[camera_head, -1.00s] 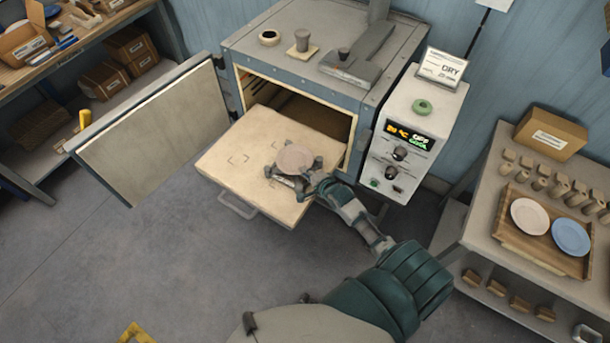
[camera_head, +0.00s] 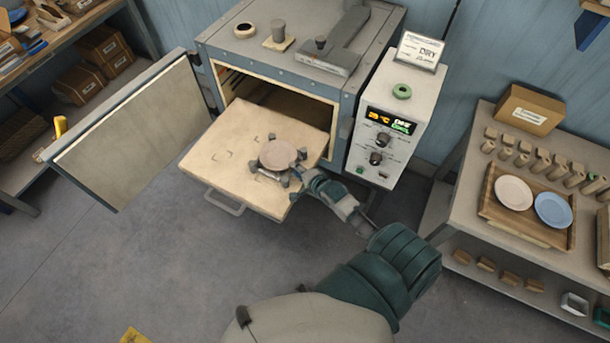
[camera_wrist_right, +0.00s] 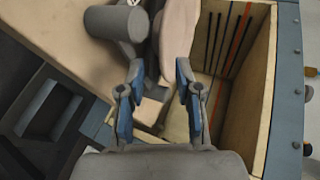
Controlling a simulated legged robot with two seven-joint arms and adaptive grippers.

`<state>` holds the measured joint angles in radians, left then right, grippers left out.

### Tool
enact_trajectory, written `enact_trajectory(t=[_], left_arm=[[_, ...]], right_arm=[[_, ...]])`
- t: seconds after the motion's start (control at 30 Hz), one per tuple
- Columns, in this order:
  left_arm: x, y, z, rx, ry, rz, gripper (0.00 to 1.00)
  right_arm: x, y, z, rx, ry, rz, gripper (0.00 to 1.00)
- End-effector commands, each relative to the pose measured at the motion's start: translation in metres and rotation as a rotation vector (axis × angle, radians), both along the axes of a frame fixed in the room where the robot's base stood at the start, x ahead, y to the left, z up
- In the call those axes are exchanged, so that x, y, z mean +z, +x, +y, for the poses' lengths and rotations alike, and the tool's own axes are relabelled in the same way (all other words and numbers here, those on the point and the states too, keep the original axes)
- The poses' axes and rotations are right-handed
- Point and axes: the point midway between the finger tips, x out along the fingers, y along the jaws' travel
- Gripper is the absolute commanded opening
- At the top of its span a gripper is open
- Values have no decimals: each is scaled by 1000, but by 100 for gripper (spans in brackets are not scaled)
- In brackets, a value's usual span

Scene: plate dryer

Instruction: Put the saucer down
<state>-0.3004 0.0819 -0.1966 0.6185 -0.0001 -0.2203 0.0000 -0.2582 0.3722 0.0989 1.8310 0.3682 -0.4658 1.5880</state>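The pinkish saucer (camera_head: 277,154) is at a grey stand (camera_head: 254,167) with several short posts, on the pulled-out board (camera_head: 225,150) of the dryer. It looks about level among the posts; whether it bears on the stand I cannot tell. My right gripper (camera_head: 299,178) is at the saucer's near right edge. In the right wrist view the saucer (camera_wrist_right: 178,35) shows nearly edge-on, just past and between the blue fingertips of the right gripper (camera_wrist_right: 160,75). The fingers stand apart, with a visible gap on the left side. My left gripper is not in view.
The dryer door (camera_head: 140,130) stands open at left. The control box (camera_head: 397,115) stands close to the right of the board. At right, a wooden tray (camera_head: 490,208) holds a white plate (camera_head: 513,193) and a blue plate (camera_head: 553,210). The board's left part is bare.

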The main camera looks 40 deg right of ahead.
Motion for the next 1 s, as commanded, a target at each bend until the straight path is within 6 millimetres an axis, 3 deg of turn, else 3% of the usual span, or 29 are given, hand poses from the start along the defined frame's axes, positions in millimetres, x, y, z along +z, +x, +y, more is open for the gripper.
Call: enact_trajectory(t=[0.13,0.3,0.47,0.7,0.77,0.87,0.97,1.0], left_arm=[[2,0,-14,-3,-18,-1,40],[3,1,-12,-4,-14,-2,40],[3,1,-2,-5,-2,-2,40],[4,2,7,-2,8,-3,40],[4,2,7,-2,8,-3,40],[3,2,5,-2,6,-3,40],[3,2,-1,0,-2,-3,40],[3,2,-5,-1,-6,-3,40]], right_arm=[[16,-33,3,0,0,1,34],[31,-61,6,0,-1,1,34],[38,-75,4,0,-1,0,34],[34,-78,0,2,-4,6,34],[19,-79,-2,6,-27,29,34],[-37,-89,-4,42,-129,118,34],[-127,-117,4,149,-303,272,34],[-167,-135,11,217,-382,342,34]])
